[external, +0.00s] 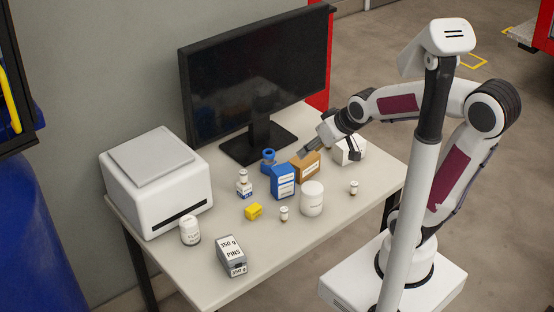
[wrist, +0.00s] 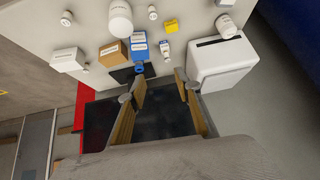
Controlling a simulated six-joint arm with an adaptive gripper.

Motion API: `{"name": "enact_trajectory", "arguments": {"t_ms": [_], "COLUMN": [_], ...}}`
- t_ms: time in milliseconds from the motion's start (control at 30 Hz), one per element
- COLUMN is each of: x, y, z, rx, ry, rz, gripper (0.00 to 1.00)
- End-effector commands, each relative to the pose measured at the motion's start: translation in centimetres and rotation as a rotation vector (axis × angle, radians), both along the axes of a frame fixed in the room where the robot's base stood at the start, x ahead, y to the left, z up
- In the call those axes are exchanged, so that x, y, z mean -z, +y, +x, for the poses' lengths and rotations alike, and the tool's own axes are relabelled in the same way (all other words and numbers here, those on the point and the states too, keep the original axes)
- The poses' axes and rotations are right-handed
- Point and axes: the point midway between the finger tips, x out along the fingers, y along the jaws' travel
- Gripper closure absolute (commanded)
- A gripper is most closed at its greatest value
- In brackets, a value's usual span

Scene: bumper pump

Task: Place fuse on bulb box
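My gripper (external: 328,150) is open over the back right of the table, beside the monitor. In the wrist view its two fingers (wrist: 160,88) stand wide apart with nothing between them. No label reading "fuse" or "bulb" is legible. Labelled boxes include a blue box (external: 282,182) and a brown box (external: 307,166), side by side. I cannot tell which is the bulb box.
A monitor (external: 255,75) stands at the back and a white printer-like box (external: 155,182) at the left. A white jar (external: 312,198), yellow block (external: 253,211), grey PINS box (external: 231,255), white bottle (external: 190,231), white box (external: 350,150) and blue ring-shaped item (external: 268,159) share the table.

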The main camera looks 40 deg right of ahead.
Motion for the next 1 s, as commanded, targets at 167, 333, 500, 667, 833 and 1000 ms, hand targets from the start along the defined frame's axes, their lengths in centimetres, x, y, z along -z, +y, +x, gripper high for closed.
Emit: {"name": "enact_trajectory", "arguments": {"t_ms": [167,333,500,667,833,1000], "x": [-1.5,-2.5,-3.1,-3.3,-3.3,-3.3], "y": [-0.7,-1.3,-1.8,-2.1,-2.2,-2.1], "z": [-3.7,-7.5,-10.8,-12.6,-13.0,-13.0], "rx": [0.001,0.005,0.009,0.013,0.013,0.013], "ry": [0.042,0.090,0.131,0.154,0.162,0.162], "rz": [-0.013,-0.026,-0.038,-0.044,-0.046,-0.046], "gripper": [0.67,0.67,0.67,0.67,0.67,0.67]}}
